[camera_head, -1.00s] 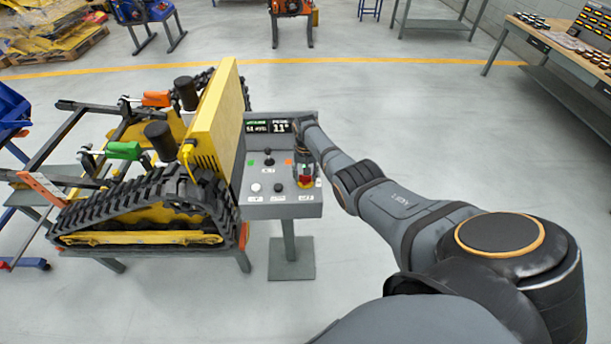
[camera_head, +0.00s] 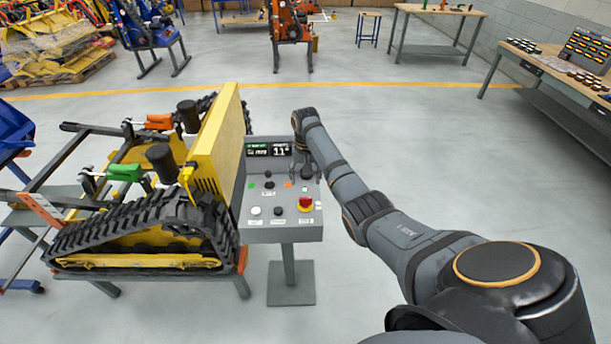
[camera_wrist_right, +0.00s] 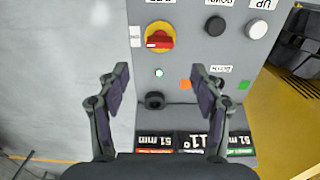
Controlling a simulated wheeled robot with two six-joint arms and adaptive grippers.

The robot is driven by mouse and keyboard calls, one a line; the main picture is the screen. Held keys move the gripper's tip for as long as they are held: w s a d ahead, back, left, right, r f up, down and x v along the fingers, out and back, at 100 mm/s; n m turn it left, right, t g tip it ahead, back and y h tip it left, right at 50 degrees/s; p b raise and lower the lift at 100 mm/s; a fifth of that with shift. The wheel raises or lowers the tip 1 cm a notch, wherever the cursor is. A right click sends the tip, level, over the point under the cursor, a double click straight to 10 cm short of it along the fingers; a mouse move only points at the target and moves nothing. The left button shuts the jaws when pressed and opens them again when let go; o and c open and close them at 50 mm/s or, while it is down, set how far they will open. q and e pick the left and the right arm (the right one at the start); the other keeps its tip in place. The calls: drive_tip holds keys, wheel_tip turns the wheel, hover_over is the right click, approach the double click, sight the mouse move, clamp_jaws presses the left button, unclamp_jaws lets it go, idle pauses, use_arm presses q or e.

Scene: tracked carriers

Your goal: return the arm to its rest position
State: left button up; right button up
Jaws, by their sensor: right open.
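My right arm reaches in from the lower right in the head view, and its gripper (camera_head: 308,172) hangs over the right side of the grey control panel (camera_head: 270,234), partly hidden by the wrist. In the right wrist view the gripper (camera_wrist_right: 161,82) has its two dark fingers wide apart with nothing between them. It is above the panel face, apart from the red-and-yellow knob (camera_wrist_right: 160,40), which also shows in the head view (camera_head: 305,204). A black button (camera_wrist_right: 215,26) and a white button (camera_wrist_right: 256,29) are beside that knob. My left gripper is not in view.
A tracked carrier with black tracks (camera_head: 150,225) and an upright yellow panel (camera_head: 215,140) stands close left of the control panel. The panel's lit display (camera_head: 268,149) reads 11°. Workbenches (camera_head: 560,90) are at the back right. Open floor lies right of my arm.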

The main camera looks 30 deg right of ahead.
drive_tip(key=shift+r, duration=0.55)
